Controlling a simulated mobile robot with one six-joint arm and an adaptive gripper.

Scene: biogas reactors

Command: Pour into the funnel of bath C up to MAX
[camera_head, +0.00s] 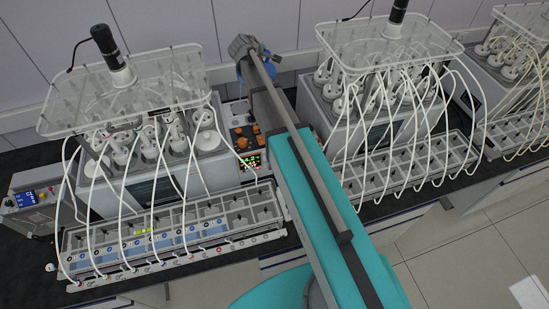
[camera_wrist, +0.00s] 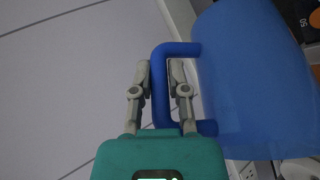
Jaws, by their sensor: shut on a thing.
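A blue jug (camera_wrist: 250,80) fills the right side of the wrist view. My gripper (camera_wrist: 160,72) is shut on its blue handle, one finger on each side. In the head view the jug (camera_head: 271,66) shows only as small blue patches behind my gripper, near the back wall between two baths. I cannot see its contents or tell its tilt. A left bath (camera_head: 150,185) and a right bath (camera_head: 375,135) carry clear lids with hoses, and a third bath (camera_head: 515,75) is partly cut off at the right. I cannot read bath letters, and no funnel or MAX mark is clear.
A control unit (camera_head: 243,140) with orange knobs and a lit display stands between the first two baths. Racks of compartments with looping white hoses stand in front of the baths. A boxed device (camera_head: 30,200) with a blue display is at far left. Floor shows at lower right.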

